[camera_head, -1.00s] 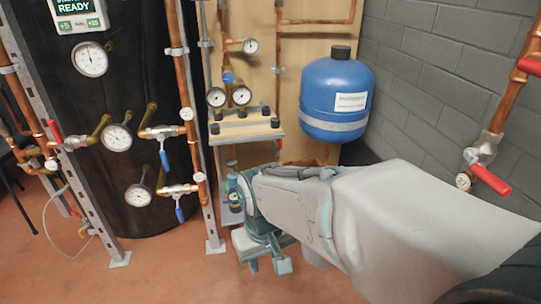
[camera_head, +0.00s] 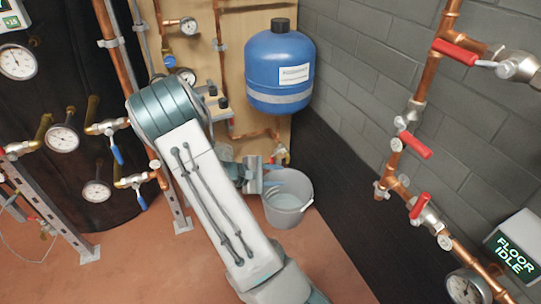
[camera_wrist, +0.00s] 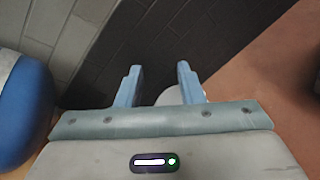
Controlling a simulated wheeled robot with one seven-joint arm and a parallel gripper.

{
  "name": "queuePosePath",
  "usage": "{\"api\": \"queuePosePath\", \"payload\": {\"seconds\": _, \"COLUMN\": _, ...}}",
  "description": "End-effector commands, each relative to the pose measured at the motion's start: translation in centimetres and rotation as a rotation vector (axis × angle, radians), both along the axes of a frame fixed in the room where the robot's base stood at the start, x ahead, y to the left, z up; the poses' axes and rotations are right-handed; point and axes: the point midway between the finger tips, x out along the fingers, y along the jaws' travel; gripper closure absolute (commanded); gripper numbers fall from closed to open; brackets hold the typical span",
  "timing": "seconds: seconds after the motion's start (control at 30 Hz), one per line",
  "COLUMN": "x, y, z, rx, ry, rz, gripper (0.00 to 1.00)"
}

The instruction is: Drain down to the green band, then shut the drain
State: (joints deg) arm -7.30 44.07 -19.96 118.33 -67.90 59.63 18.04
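A brass valve (camera_head: 281,157) with a bit of red on it sits at the pipe below the blue vessel; I take it for the drain, but its handle position is too small to read. A grey bucket (camera_head: 289,211) stands on the floor beneath it. My gripper (camera_head: 274,174) is beside the valve, over the bucket, its tips small in the head view. In the wrist view my gripper (camera_wrist: 160,75) is open with nothing between the fingers; a pale rim of the bucket (camera_wrist: 170,97) shows beyond them. A pressure gauge (camera_head: 188,25) is on the board; no green band is legible.
The blue vessel (camera_head: 280,65) hangs just above and shows at the left in the wrist view (camera_wrist: 22,115). Copper pipes with red-handled valves (camera_head: 414,146) run along the grey wall at right. A display (camera_head: 515,255) reads FLOOR IDLE. Open floor lies in front right.

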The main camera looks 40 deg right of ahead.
Motion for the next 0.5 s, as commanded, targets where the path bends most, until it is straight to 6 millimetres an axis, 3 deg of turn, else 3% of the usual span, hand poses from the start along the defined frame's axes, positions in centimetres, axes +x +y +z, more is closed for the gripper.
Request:
{"api": "queuePosePath", "payload": {"seconds": 0.2, "x": 3.9, "y": -3.8, "z": -2.4, "rx": -0.212, "ry": 0.181, "rz": 0.227, "gripper": 0.66}}
{"api": "queuePosePath", "payload": {"seconds": 0.5, "x": 9.3, "y": -6.2, "z": -7.8, "rx": -0.439, "ry": 0.422, "rz": 0.618, "gripper": 0.66}}
